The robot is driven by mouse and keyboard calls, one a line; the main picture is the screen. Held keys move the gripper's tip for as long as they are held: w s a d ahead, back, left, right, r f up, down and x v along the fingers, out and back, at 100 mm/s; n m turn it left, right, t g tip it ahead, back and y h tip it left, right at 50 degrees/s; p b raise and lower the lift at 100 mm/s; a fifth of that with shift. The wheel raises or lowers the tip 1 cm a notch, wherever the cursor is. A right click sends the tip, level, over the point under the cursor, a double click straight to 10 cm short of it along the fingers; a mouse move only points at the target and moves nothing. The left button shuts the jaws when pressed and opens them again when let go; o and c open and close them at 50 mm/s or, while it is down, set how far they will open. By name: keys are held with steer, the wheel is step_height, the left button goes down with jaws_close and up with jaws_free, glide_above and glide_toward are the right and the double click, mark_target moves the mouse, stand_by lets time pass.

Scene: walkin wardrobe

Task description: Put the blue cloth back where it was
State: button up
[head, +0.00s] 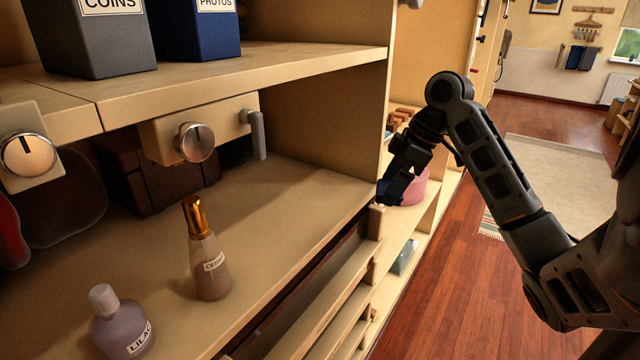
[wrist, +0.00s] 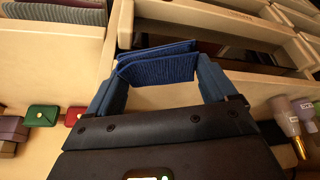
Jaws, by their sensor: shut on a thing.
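In the wrist view the blue cloth (wrist: 160,66) is a folded, ribbed piece. It spans the gap between the two fingers of my gripper (wrist: 158,72), which is shut on it. The cloth is over pale wooden drawer fronts and dividers (wrist: 185,12); I cannot tell whether it touches them. In the head view my gripper (head: 391,194) is low at the right end of the shelf unit, beside the open drawers (head: 335,285). The cloth is hard to tell apart from the dark fingers there.
Grey folded cloth (wrist: 55,12) lies in a compartment at upper left. A green pouch (wrist: 43,115) and a red pouch (wrist: 76,116) are at left. Bottles (wrist: 285,115) stand at right. In the head view, a pink round thing (head: 416,188) is just behind my gripper.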

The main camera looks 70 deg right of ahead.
steer(key=p, duration=0.2)
glide_toward(319, 194)
steer(key=f, duration=0.2)
steer(key=s+f, duration=0.1)
steer(key=f, duration=0.1)
steer(key=w, duration=0.1)
steer(key=w+p, duration=0.1)
steer(key=shift+w+a, duration=0.2)
steer(key=shift+w, duration=0.2)
steer(key=shift+x, duration=0.75)
steer(key=shift+f, duration=0.15)
steer(key=shift+f, duration=0.1)
